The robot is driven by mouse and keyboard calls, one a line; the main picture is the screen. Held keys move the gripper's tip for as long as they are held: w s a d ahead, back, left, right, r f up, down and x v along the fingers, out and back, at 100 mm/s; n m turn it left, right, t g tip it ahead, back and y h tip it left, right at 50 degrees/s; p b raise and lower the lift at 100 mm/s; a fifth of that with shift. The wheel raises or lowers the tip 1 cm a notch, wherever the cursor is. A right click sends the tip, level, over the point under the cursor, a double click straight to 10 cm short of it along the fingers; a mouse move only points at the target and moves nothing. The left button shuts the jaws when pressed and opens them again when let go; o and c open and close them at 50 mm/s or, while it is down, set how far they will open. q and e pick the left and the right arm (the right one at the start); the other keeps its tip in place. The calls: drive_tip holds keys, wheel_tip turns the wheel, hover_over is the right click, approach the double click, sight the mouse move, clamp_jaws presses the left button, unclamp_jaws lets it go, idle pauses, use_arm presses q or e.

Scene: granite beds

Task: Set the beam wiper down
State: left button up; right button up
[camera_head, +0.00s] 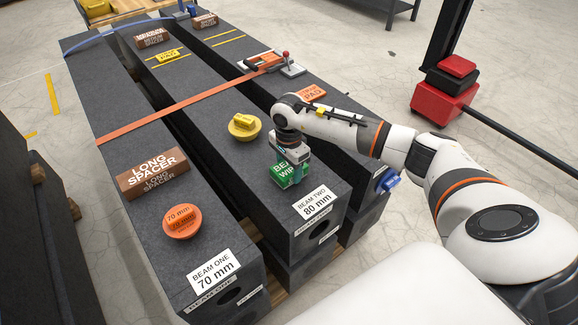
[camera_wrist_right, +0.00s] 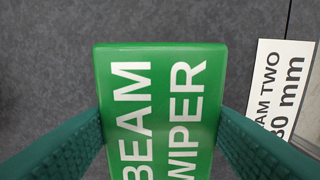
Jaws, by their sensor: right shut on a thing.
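The green beam wiper (camera_head: 287,174) is at the top of Beam Two (camera_head: 262,205), near its front end, in the head view. My right gripper (camera_head: 291,166) is above it with its fingers around it. In the right wrist view the wiper (camera_wrist_right: 160,115) lies between the two green fingers of my right gripper (camera_wrist_right: 160,140), its white lettering facing the camera. I cannot tell whether its underside touches the beam. My left gripper is not in view.
A yellow knobbed disc (camera_head: 244,127) sits behind the wiper on Beam Two. Beam One (camera_head: 150,222) carries a long spacer (camera_head: 152,173) and an orange 70 mm disc (camera_head: 182,221). An orange strap (camera_head: 175,108) crosses the beams. The 80 mm label (camera_head: 314,205) is at Beam Two's front end.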

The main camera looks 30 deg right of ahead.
sight(289, 166)
drive_tip(key=shift+f, duration=0.1)
drive_tip(key=o, duration=0.5)
drive_tip(key=shift+f, duration=0.1)
drive_tip(key=o, duration=0.4)
drive_tip(key=shift+o, duration=0.2)
wheel_tip(289, 166, up, 12)
drive_tip(key=shift+r+b, duration=0.2)
drive_tip(key=shift+b, duration=0.1)
